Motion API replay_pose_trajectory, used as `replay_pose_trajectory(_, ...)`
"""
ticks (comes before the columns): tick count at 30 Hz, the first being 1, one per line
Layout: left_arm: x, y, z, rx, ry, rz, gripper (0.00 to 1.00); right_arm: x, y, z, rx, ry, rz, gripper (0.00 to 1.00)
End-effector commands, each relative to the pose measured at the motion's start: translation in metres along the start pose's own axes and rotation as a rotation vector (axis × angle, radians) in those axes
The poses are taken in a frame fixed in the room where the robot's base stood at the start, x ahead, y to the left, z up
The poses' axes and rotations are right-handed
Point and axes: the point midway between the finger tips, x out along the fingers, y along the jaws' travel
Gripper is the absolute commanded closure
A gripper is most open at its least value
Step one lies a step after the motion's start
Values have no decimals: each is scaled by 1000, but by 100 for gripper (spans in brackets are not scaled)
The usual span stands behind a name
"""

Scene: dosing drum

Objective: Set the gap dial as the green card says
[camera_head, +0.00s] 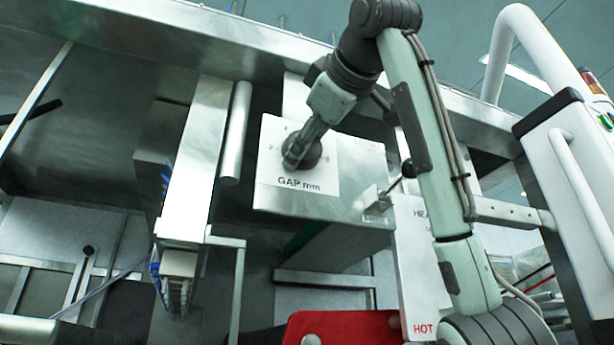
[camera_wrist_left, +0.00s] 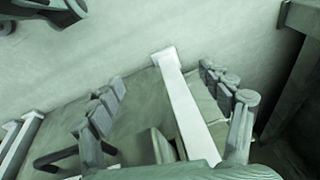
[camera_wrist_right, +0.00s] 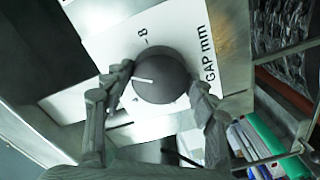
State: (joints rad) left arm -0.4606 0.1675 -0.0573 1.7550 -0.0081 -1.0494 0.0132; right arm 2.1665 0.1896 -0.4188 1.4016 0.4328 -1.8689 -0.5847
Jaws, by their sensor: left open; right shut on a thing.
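The gap dial (camera_head: 313,153) is a dark round knob on a white plate (camera_head: 325,180) marked "GAP mm". My right gripper (camera_head: 295,154) reaches down onto it and partly hides it. In the right wrist view, the fingers are shut on opposite sides of the dial (camera_wrist_right: 163,84). Its white pointer line points left in that picture, away from the "GAP mm" lettering. An "8" shows above the knob; other scale numbers are hidden or unreadable. My left gripper (camera_wrist_left: 165,82) is open and empty in the left wrist view. I cannot make out the green card.
A white panel (camera_head: 419,270) marked "HOT" stands right of the dial box, with a red surface (camera_head: 345,330) below it. A metal cylinder (camera_head: 235,133) lies left of the plate. Coloured folders (camera_wrist_right: 262,140) show at lower right in the right wrist view.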

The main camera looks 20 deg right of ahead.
Motion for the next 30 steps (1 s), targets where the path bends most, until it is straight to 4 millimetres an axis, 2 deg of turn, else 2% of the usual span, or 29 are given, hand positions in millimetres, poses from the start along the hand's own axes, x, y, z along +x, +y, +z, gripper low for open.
replay_pose_trajectory(4, 0, 0, -5, 1, 9, -1, 21, -1, 1, -1, -41, 3, 3, 72)
replay_pose_trajectory(12, 6, 1, 4, 4, -9, 0, 21, -1, 0, -1, -65, 4, 2, 72)
replay_pose_trajectory(20, 5, 1, 3, 5, -6, 0, 21, -1, 0, -1, -64, 4, 2, 72)
replay_pose_trajectory(21, 4, 1, 3, 5, -5, 0, 21, -1, 0, -1, -64, 4, 2, 41)
replay_pose_trajectory(26, 4, 2, 2, 5, -3, 0, 21, -1, 0, -1, -63, 2, 2, 21)
replay_pose_trajectory(30, 4, 2, 2, 6, -4, 1, 21, 0, 0, -1, -63, 2, 1, 21)
